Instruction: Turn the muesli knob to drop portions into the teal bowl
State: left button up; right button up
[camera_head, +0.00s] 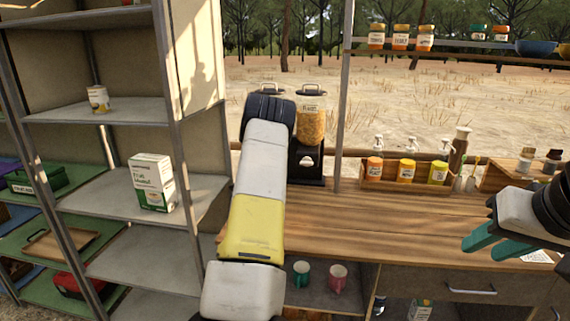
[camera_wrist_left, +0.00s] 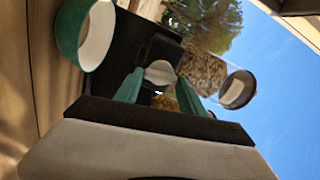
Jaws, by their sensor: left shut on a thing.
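In the left wrist view, my left gripper (camera_wrist_left: 160,92) has its two green fingers on either side of the pale muesli knob (camera_wrist_left: 160,73) and is shut on it. The knob sits on the black dispenser, under a clear hopper (camera_wrist_left: 203,72) of muesli. The teal bowl (camera_wrist_left: 70,35), white inside, stands at the dispenser's base in the tilted wrist view. In the head view my left arm hides the left gripper, the bowl and most of this dispenser. My right gripper (camera_head: 496,245) is open and empty over the counter's right side.
A second dispenser (camera_head: 310,125) with orange flakes stands right of my left arm. A wooden caddy (camera_head: 388,187) of bottles sits further right. The counter (camera_head: 390,225) between is clear. A grey shelf unit (camera_head: 115,190) stands left.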

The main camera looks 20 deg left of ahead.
pick_arm(q)
jog(key=shift+f+m, duration=0.1)
jog(key=shift+m, duration=0.8)
jog(key=o, duration=1.4)
jog(key=shift+c, duration=0.2)
jog(key=v, duration=0.7)
jog(key=shift+s, duration=0.4)
jog(key=shift+d, duration=0.1)
